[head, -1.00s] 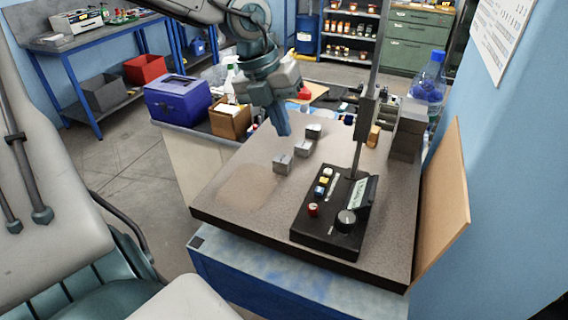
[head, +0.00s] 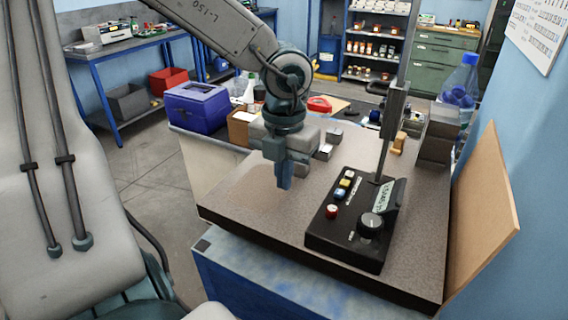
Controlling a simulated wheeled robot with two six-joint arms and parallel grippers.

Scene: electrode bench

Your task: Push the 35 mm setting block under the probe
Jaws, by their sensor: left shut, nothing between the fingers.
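Two small grey metal blocks show on the dark granite-like plate: one (head: 333,135) farther back and one (head: 323,153) nearer, partly beside my gripper. I cannot read their sizes, so I cannot tell which is the 35 mm setting block. A third block seen earlier is hidden behind my left gripper. My left gripper (head: 284,182) points down with its fingers shut and empty, over the plate in front of the blocks. The measuring stand's upright column (head: 393,105) rises behind the black control box (head: 350,215). The probe tip cannot be made out. My right gripper is not in view.
The plate (head: 270,215) is bare at its front left. A tall grey block (head: 438,138) and an orange piece (head: 399,142) stand at the back right. A brown board (head: 483,215) leans at the right wall. A blue box (head: 197,106) stands behind left.

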